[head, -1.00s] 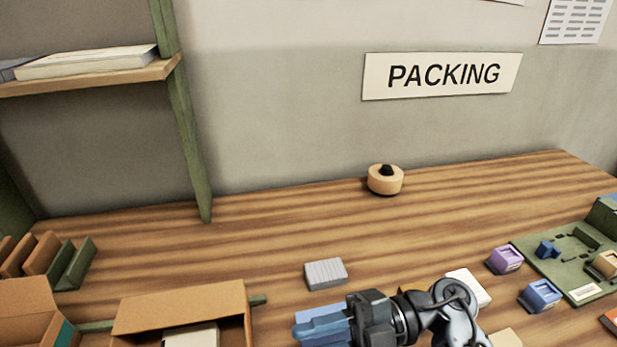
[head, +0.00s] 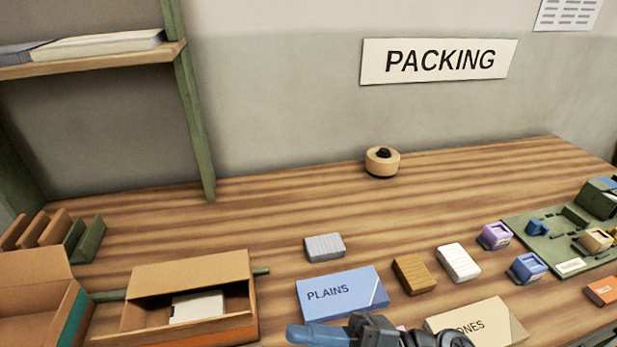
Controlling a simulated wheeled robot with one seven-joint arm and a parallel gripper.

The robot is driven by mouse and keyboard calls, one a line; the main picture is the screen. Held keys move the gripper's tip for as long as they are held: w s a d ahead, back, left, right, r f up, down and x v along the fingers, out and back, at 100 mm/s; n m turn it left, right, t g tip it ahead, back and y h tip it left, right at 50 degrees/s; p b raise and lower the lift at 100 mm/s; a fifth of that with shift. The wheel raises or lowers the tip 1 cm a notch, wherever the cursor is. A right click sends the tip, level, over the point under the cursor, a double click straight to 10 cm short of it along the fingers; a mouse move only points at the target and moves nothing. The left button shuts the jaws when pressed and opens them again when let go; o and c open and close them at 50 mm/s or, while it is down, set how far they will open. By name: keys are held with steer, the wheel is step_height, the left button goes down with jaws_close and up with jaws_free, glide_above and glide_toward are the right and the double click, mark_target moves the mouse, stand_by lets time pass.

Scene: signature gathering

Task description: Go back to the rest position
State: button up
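My gripper (head: 322,335) shows at the bottom edge of the head view, just in front of the blue PLAINS packet (head: 345,290). Its blue fingers point left and are seen side-on, so any gap between them is hidden. No held object shows at the visible part of the fingers. Part of the wrist is cut off by the frame's lower edge.
An open cardboard box (head: 190,262) holding a pale block stands left of my gripper. Grey (head: 325,247), brown (head: 414,274) and white (head: 458,263) blocks lie behind. A tan packet (head: 478,325) lies to the right. The table's back middle is clear except a tan round object (head: 382,161).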

steer(key=s+d+f+m+t+h+b, duration=0.1)
steer(key=s+d+m+t+h, duration=1.4)
steer(key=s+d+m+h, duration=0.6)
steer(key=s+m, duration=0.2)
steer(key=m, duration=0.6)
steer(key=shift+s+d+f+t, duration=0.2)
steer(key=shift+s+d+t, duration=0.1)
steer(key=shift+d, duration=0.1)
steer(key=shift+w, duration=0.1)
